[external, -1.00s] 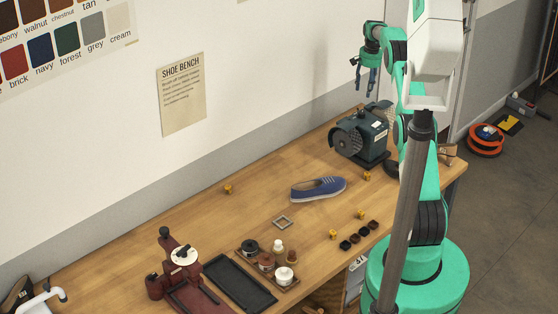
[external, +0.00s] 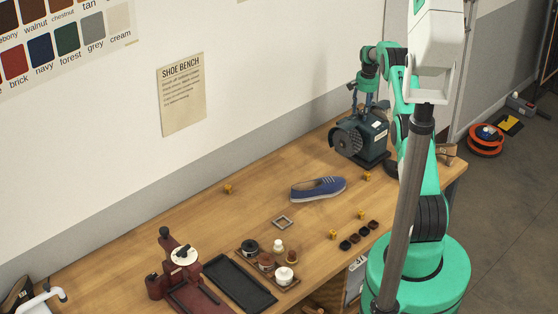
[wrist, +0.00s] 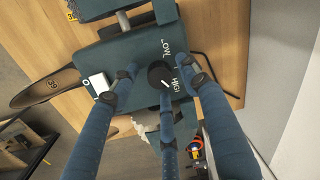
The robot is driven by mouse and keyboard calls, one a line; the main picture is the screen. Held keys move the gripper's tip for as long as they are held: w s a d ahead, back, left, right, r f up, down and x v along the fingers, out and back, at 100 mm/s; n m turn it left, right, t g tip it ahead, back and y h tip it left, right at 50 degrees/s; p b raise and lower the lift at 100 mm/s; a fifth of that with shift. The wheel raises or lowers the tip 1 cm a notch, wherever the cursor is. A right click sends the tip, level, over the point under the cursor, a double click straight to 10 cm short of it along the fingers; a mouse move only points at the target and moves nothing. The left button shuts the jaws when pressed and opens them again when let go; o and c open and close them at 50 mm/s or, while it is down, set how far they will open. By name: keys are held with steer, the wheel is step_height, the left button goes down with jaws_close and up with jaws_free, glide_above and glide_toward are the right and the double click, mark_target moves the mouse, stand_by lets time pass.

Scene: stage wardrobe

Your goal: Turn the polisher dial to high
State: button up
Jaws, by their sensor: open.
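The polisher (external: 362,139) is a dark teal machine with a brush wheel, at the far end of the bench. In the wrist view, its top panel (wrist: 135,50) carries a round black dial (wrist: 160,73). LOW is printed above the dial and HIGH to its lower right. A small pale mark shows on the dial's lower right side, toward HIGH; its exact setting is hard to read. My gripper (external: 368,108) points down above the polisher. Its blue fingers (wrist: 157,76) are spread open around the dial, with gaps visible; contact cannot be told.
A blue shoe (external: 318,188) lies in front of the polisher. Small yellow pieces (external: 367,177) and a square frame (external: 282,222) lie nearby. Polish jars (external: 285,275) and a black tray (external: 240,283) are at the near end. A brown shoe form (wrist: 45,88) lies beside the polisher.

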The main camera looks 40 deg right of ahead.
steer(key=shift+c, duration=0.5)
steer(key=c, duration=1.1)
steer(key=shift+o, duration=0.2)
steer(key=shift+n+b, duration=0.55)
steer(key=shift+n, duration=0.15)
steer(key=o, duration=1.2)
steer(key=shift+c, duration=0.2)
step_height(320, 180, up, 12)
steer(key=shift+s+d, duration=0.2)
steer(key=shift+s, duration=0.05)
